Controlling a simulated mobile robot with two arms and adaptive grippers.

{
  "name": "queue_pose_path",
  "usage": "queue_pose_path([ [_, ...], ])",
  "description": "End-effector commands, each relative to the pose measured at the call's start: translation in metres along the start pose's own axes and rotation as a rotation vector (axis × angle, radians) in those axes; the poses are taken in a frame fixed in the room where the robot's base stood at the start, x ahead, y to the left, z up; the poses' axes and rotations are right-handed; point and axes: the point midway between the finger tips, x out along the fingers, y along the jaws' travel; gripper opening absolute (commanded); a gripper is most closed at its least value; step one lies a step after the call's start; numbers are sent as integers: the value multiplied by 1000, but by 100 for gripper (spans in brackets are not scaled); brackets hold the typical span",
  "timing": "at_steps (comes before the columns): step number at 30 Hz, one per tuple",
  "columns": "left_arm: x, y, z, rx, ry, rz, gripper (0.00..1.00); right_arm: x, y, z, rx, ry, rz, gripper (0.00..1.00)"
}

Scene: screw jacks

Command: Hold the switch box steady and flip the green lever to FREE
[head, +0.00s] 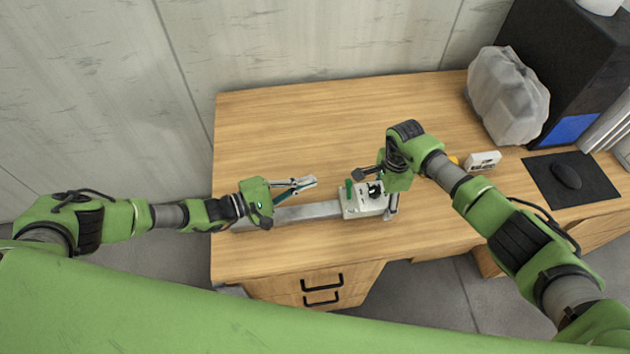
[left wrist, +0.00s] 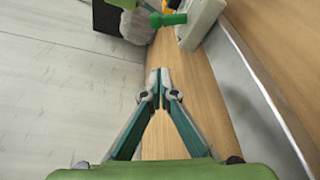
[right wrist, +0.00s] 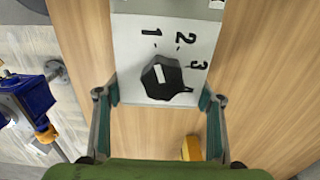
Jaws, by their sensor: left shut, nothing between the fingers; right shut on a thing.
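The switch box (head: 355,207) is a pale box at the right end of a grey metal bar (head: 308,212) on the wooden table. Its green lever (head: 349,189) stands up at its left part; the lever also shows at the top of the left wrist view (left wrist: 172,18). The lever's markings cannot be read. My right gripper (head: 379,193) is shut on the box's right end, with a finger on each side of the face with the black knob (right wrist: 161,78). My left gripper (head: 311,182) is shut and empty, left of the lever and apart from it.
A small white device (head: 484,160) and a yellow item (right wrist: 191,148) lie right of the box. Farther right are a wrapped bundle (head: 508,95), a black cabinet (head: 575,60) and a mouse (head: 566,176) on a dark mat. The table's back left is clear.

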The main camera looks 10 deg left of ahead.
Motion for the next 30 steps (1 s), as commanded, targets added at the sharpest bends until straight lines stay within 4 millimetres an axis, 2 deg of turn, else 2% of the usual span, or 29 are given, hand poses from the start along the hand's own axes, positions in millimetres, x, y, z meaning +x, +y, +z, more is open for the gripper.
queue_pose_path([
  [6,45,1,1,1,-1,1,0,0,0,1,0,-1,-1,10],
  [14,87,1,1,1,0,1,0,0,0,0,0,-1,-1,10],
  [18,78,-1,11,-4,1,-1,0,0,0,0,0,-1,-1,10],
  [30,70,0,36,-1,2,-1,0,0,0,0,0,-1,-1,10],
])
